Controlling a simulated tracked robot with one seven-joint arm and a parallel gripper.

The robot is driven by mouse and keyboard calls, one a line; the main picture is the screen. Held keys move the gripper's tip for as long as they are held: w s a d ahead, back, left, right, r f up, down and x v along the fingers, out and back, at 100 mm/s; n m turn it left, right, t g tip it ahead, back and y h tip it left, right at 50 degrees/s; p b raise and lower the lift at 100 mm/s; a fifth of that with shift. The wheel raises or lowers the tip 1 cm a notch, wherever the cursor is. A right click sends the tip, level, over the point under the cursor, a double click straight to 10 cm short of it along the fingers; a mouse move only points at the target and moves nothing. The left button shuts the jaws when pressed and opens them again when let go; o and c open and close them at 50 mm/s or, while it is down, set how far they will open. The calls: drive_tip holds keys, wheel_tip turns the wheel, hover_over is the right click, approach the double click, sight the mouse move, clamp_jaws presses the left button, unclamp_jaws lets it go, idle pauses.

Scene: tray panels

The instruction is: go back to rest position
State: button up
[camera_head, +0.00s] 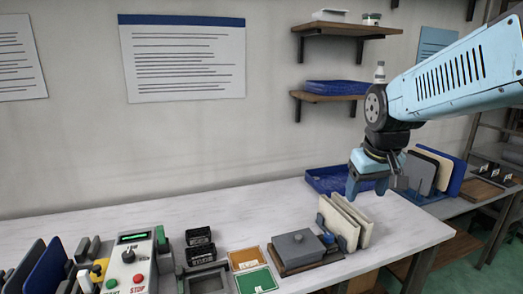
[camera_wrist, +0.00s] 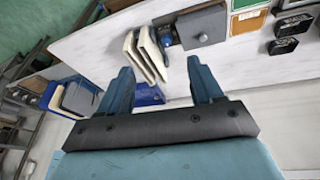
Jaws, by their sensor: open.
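My gripper (camera_head: 368,188) hangs at the end of my light blue arm, above the right part of the white bench (camera_head: 230,213). Its fingers point down and stand apart with nothing between them. In the wrist view my gripper (camera_wrist: 163,85) shows two blue fingers spread wide, with the bench beyond them. Two cream panels (camera_head: 343,222) stand upright in a holder just below and left of my gripper; they also show in the wrist view (camera_wrist: 143,55), beyond the gap between the fingers.
A grey box (camera_head: 298,246) sits left of the panels. A blue tray (camera_head: 325,180) lies behind my gripper. A rack of upright panels (camera_head: 430,172) stands to the right. A control box (camera_head: 130,262) is at front left. Shelves (camera_head: 345,29) hang on the wall. The bench's back middle is clear.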

drive_tip(key=s+r+m+t, duration=0.1)
drive_tip(key=s+r, duration=0.1)
drive_tip(key=s, duration=0.7)
drive_tip(key=shift+s+r+m+t+y, duration=0.3)
drive_tip(key=shift+s+r+m, duration=0.05)
drive_tip(key=shift+s+m, duration=0.05)
drive_tip(key=shift+d, duration=0.1)
